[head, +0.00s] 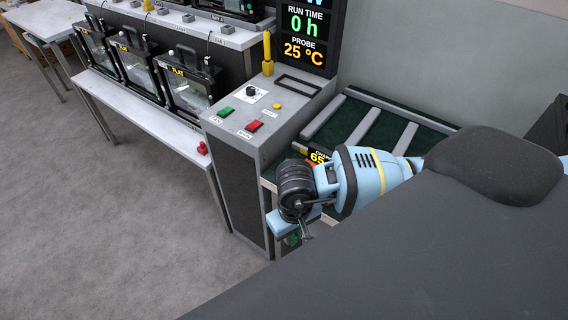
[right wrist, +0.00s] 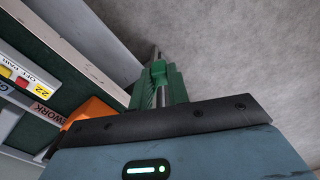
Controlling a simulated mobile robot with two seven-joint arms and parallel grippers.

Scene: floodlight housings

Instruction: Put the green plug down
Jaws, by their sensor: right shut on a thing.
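The green plug (right wrist: 174,86) shows in the right wrist view, sticking out past the dark front edge of my right gripper, with a thin metal stem at its far end. In the head view only a small piece of the green plug (head: 291,240) shows below my right gripper (head: 300,226). My right gripper is shut on it, beside the front of the grey console. The fingertips are mostly hidden in both views, and I cannot tell whether the plug touches anything below. My left gripper is not in view.
The grey console (head: 276,108) has green and red buttons. A white bench (head: 150,116) with several black-framed floodlight housings (head: 187,85) stands left, a red plug (head: 202,148) at its near end. A dark green slatted tray (head: 345,122) lies behind my arm. Open floor is at left.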

